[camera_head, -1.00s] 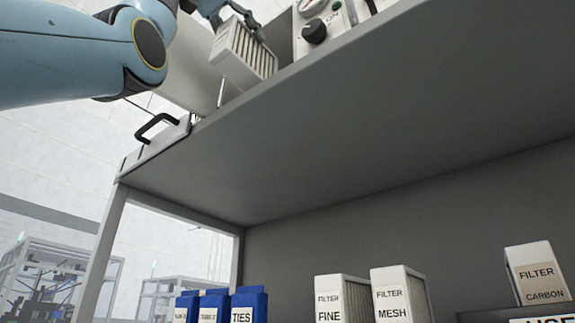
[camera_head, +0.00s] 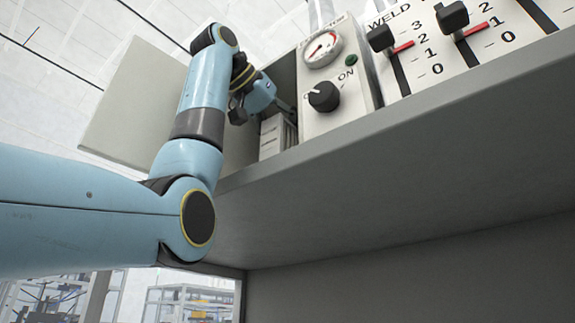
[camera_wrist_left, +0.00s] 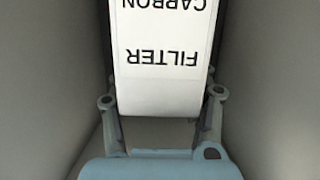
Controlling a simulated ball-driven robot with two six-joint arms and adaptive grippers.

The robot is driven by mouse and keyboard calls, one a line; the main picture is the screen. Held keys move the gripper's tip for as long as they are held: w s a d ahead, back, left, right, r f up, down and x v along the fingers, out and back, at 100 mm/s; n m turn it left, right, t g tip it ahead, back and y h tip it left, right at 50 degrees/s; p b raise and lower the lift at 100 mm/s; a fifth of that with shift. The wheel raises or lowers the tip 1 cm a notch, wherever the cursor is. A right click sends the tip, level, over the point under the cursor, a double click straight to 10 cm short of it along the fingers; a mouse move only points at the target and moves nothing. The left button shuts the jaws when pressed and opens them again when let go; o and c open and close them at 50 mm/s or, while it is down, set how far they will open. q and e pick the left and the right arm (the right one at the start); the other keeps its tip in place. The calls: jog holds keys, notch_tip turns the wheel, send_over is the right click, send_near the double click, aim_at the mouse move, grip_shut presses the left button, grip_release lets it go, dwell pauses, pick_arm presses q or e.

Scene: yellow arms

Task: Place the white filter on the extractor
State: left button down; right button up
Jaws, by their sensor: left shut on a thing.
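The white filter (camera_head: 272,138) is in my left gripper (camera_head: 286,108), at the open bay left of the extractor's front panel. The extractor (camera_head: 352,118) has a gauge, a black knob and a green button. In the left wrist view the filter (camera_wrist_left: 162,85) reads "FILTER CARBON", upside down, and sits between the fingers of my left gripper (camera_wrist_left: 160,108). Grey walls flank it closely on both sides there. In the head view my arm and the bay's edge partly hide the filter; whether it is fully seated cannot be told. My right gripper is not in view.
A large pale panel, apparently an open door (camera_head: 128,105), stands left of the bay behind my arm. A panel with weld sliders (camera_head: 465,40) is at the right. The grey shelf edge (camera_head: 400,125) runs below the extractor.

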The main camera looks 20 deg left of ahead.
pick_arm(q)
notch_tip(320, 180, down, 2)
jog(key=shift+a+f, duration=0.1)
jog(key=shift+f, duration=0.15)
jog(key=shift+s+f, duration=0.1)
jog(key=c, duration=0.6)
grip_release()
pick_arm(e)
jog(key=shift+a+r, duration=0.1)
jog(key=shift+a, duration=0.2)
